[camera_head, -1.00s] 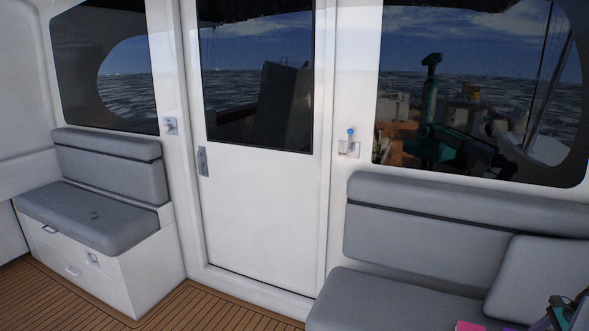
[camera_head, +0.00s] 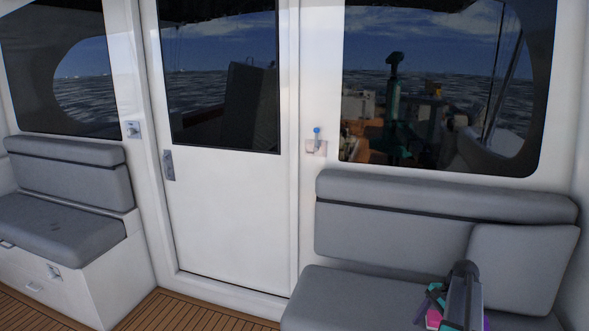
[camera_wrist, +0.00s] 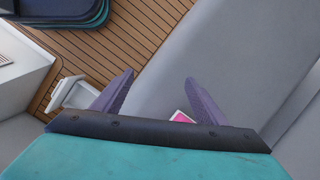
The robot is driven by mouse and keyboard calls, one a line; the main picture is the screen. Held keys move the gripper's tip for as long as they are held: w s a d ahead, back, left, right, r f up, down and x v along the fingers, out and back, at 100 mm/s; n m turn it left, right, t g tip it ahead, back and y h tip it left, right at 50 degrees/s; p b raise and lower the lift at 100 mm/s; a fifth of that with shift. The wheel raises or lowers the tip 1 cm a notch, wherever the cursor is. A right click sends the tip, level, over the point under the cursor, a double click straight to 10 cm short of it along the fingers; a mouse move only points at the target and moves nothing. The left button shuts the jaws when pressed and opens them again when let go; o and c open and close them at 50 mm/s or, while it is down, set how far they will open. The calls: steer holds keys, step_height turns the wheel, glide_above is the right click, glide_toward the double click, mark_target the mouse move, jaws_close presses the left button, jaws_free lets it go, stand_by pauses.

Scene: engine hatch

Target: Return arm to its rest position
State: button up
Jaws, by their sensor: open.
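My gripper (camera_wrist: 158,76) shows in the wrist view with its two purple fingers spread apart and nothing held between them. It is above the grey seat cushion. A small pink item with a pale edge (camera_wrist: 181,118) shows in the wrist view beside the right finger, partly hidden by my gripper. A pink patch (camera_head: 433,318) also shows beside my arm in the head view.
The grey bench (camera_head: 340,298) with its backrest fills the right side. A white door (camera_head: 230,205) with a dark window stands in the middle. A second grey bench (camera_head: 60,225) is at the left. The plank floor (camera_head: 190,312) between them is clear.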

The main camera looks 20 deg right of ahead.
steer(key=w+a+f+n+g, duration=0.1)
steer(key=w+a+f+n, duration=0.15)
steer(key=a, duration=0.45)
steer(key=w+a+f+n, duration=0.1)
steer(key=w+a+n, duration=0.15)
steer(key=a, duration=0.35)
steer(key=s+a+f+n+h, duration=0.15)
steer(key=a+n, duration=0.35)
steer(key=a, duration=0.7)
steer(key=w+a+f+n+h, duration=0.1)
steer(key=a+f+n, duration=0.25)
steer(key=a, duration=0.75)
steer(key=s+a+f+n+h, duration=0.15)
steer(key=a+n, duration=0.45)
steer(key=a, duration=0.6)
steer(key=s+f+g, duration=0.3)
steer(key=s+f, duration=0.6)
steer(key=s, duration=0.3)
steer(key=s+f+g, duration=0.3)
steer(key=s+f, duration=0.6)
steer(key=s, duration=0.4)
steer(key=shift+s+d+y, duration=0.15)
steer(key=shift+d+y, duration=0.2)
steer(key=shift+y, duration=0.05)
steer(key=shift+f, duration=0.1)
